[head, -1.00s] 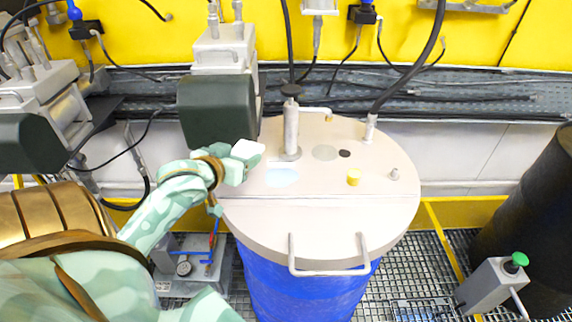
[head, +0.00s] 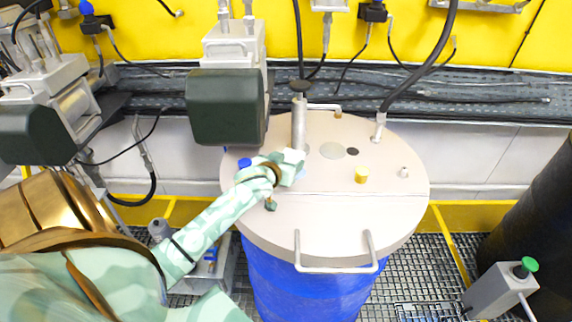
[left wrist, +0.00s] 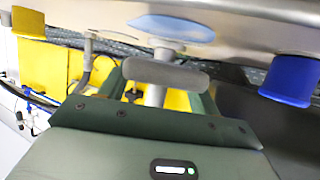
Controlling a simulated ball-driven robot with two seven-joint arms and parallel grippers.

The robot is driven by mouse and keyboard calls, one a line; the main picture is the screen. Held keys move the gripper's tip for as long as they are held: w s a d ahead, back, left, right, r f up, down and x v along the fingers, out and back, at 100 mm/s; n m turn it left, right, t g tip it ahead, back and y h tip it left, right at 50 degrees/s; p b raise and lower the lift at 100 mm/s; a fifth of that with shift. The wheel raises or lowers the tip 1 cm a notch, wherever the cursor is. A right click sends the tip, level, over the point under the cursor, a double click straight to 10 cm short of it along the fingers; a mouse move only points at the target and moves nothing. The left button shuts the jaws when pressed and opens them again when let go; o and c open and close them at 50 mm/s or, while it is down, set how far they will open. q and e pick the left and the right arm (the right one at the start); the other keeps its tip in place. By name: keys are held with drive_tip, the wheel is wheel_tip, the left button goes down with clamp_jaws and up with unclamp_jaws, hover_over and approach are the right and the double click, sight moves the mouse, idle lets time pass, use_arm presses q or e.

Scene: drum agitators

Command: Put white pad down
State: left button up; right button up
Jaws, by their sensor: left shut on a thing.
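My left gripper (head: 279,166) is low over the drum lid (head: 330,215), in front of the upright metal cylinder (head: 299,125). It is shut on the white pad (head: 293,156), which shows at its tip. In the left wrist view the pad (left wrist: 165,75) is a shaded grey oval between the two green fingers. That view is upside down, with the lid across the top. A pale blue round patch (left wrist: 172,25) on the lid lies close to the pad, with a gap between them. In the head view the gripper mostly hides this patch. My right gripper is not in view.
On the lid are a yellow cap (head: 361,175), a blue cap (head: 244,163), a small metal fitting (head: 404,172) and a front handle (head: 335,255). A dark green motor box (head: 226,107) overhangs the lid's back left. The lid's front is clear.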

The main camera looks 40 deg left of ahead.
use_arm(q)
drive_tip(key=shift+f, duration=0.3)
drive_tip(key=shift+s+d+f, duration=0.15)
drive_tip(key=shift+s+f, duration=0.15)
drive_tip(key=shift+f, duration=0.4)
drive_tip(key=o, duration=1)
drive_tip(key=shift+d+f, duration=0.15)
drive_tip(key=shift+f, duration=0.05)
drive_tip(key=shift+r, duration=0.2)
drive_tip(key=v, duration=0.4)
drive_tip(key=r+v, duration=0.1)
drive_tip(key=v, duration=0.3)
drive_tip(key=p+v, duration=0.1)
drive_tip(key=v, duration=0.3)
drive_tip(key=shift+w+a+r, duration=0.2)
drive_tip(key=shift+a, duration=0.15)
idle(1.3)
